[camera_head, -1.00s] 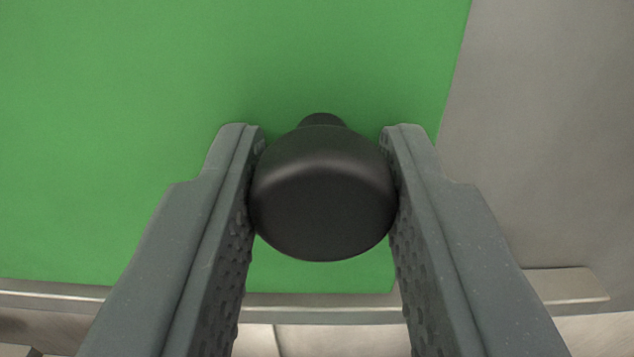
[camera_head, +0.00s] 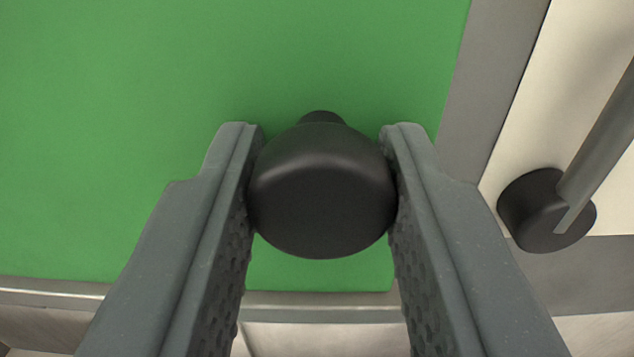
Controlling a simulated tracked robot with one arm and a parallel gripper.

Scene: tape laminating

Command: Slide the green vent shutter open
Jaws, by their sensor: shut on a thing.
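The green vent shutter (camera_head: 120,130) fills the left and middle of the view, with its right edge showing right of my gripper. A round black knob (camera_head: 322,195) stands out from the shutter on a short stem near its right edge. My gripper (camera_head: 322,150) is shut on the knob, one finger pressed on each side. The shutter's far left side is outside the view, and the fingers hide part of its lower area.
A metal rail (camera_head: 330,308) runs along the shutter's lower edge. Right of the shutter is a grey strip (camera_head: 490,80), then a pale panel (camera_head: 540,110). A black round fitting with a grey bar (camera_head: 540,208) stands at the right, close to my right finger in the picture.

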